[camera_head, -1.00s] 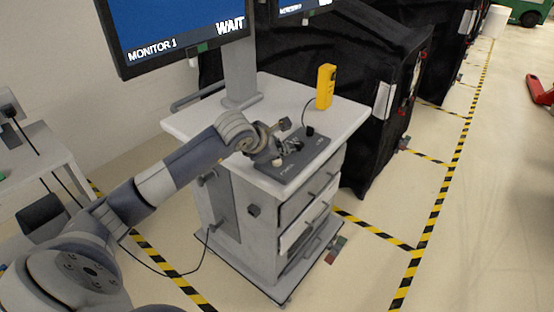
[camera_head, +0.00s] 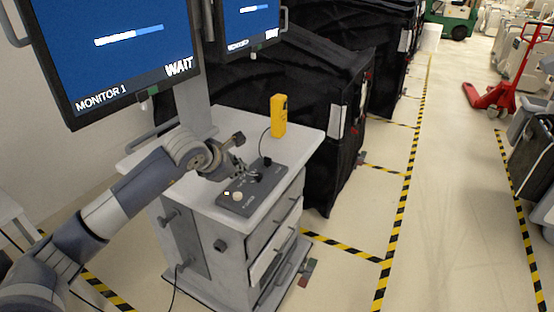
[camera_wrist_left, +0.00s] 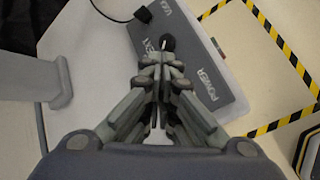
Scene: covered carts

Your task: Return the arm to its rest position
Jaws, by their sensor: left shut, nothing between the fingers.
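My left arm (camera_head: 110,205) reaches in from the left over the grey cart (camera_head: 225,215). My left gripper (camera_head: 250,175) is over the dark grey control panel (camera_head: 238,199) on the cart top. In the left wrist view, the gripper (camera_wrist_left: 158,75) has its fingers together with nothing between them. Its tips are close to a dark round knob (camera_wrist_left: 168,44) on the panel (camera_wrist_left: 205,75), which bears the word POWER. I cannot tell whether they touch. A pale button (camera_head: 238,196) shows on the panel. My right gripper is not in view.
A monitor (camera_head: 115,50) reading MONITOR 1 and WAIT stands above the cart, with a second monitor (camera_head: 250,22) behind. A yellow device (camera_head: 279,115) stands on the cart top. Black covered carts (camera_head: 325,80) stand behind. A red pallet jack (camera_head: 500,95) is far right.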

